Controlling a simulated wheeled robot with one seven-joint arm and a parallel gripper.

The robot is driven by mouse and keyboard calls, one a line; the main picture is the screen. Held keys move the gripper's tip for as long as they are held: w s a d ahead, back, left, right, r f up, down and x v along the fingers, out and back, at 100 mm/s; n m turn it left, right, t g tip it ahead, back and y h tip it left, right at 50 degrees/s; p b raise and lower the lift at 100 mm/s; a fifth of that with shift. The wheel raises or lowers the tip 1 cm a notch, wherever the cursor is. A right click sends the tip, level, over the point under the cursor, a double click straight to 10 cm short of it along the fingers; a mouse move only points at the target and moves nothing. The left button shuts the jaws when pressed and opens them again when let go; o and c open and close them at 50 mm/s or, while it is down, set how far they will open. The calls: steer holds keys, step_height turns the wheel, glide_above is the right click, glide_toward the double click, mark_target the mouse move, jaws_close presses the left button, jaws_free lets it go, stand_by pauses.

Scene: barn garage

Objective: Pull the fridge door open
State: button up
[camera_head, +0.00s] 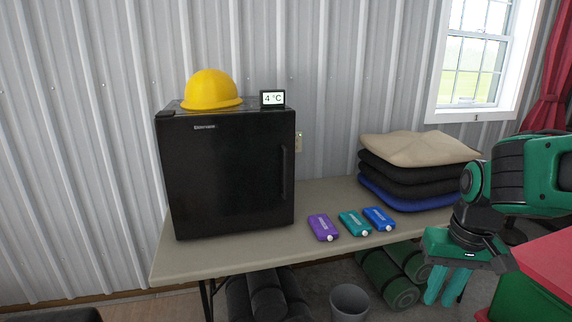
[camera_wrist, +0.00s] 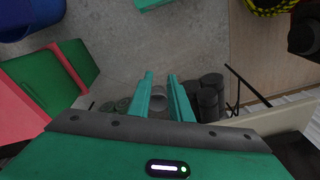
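The black fridge (camera_head: 230,180) stands on the left part of a beige table, with its door facing me and shut. Its dark vertical handle (camera_head: 284,172) runs along the right side of the door. My gripper (camera_head: 446,300) is at the lower right, far to the right of the fridge, and its fingers point down. In the wrist view, the two teal fingers of my gripper (camera_wrist: 160,77) are apart with nothing between them. The fridge does not show in the wrist view.
A yellow hard hat (camera_head: 211,90) and a temperature display (camera_head: 272,98) sit on the fridge. Purple, teal and blue packs (camera_head: 379,218) lie on the table (camera_head: 270,254) right of it, near stacked cushions (camera_head: 415,150). A grey bin (camera_head: 349,300) and rolled mats (camera_head: 388,280) are below.

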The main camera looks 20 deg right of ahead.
steer(key=w+n+t, duration=0.3)
steer(key=w, duration=0.8)
steer(key=n+t+y, duration=0.4)
steer(key=n+t, duration=0.1)
steer(key=t, duration=0.8)
glide_toward(286, 162)
steer(key=shift+m, duration=0.3)
steer(key=x, duration=1)
steer(key=shift+w, duration=0.4)
steer(key=shift+c, duration=0.6)
jaws_close()
